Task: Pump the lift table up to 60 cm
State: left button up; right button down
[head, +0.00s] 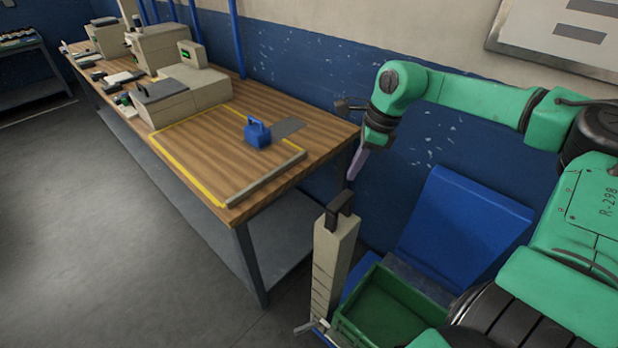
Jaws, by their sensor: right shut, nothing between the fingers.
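My right gripper (354,170) hangs down from my green right arm in the head view. It is shut and empty, with its tips just above the dark top piece (341,208) of a beige upright post (333,260). I cannot tell whether the tips touch it. Right of the post are a blue slanted panel (465,225) and a green crate (385,312). The lift table is not clearly made out; the post and panel may belong to it. No height reading is visible. My left gripper is not in view.
A wooden workbench (210,160) with a yellow outline runs along the wall to the left. A blue-handled tool (258,133) and beige machines (165,45) stand on it. Grey floor (110,240) is clear at the left. A wall panel (560,35) hangs at top right.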

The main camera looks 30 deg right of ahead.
aim_at(343, 199)
jog(key=shift+w+a, duration=0.15)
jog(key=shift+a, duration=0.05)
jog(key=shift+s+d+r, duration=0.1)
jog(key=shift+s+d, duration=0.05)
jog(key=shift+s, duration=0.1)
jog(key=b+x, duration=0.2)
jog(key=x, duration=0.1)
jog(key=b+x, duration=0.2)
jog(key=shift+s+d, duration=0.2)
jog(key=shift+s, duration=0.25)
jog(key=shift+f+b, duration=0.5)
jog(key=shift+f, duration=0.3)
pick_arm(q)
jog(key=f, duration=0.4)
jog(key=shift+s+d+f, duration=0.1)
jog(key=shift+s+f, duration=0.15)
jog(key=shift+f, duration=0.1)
pick_arm(e)
jog(key=shift+a+f, duration=0.1)
jog(key=shift+w, duration=0.1)
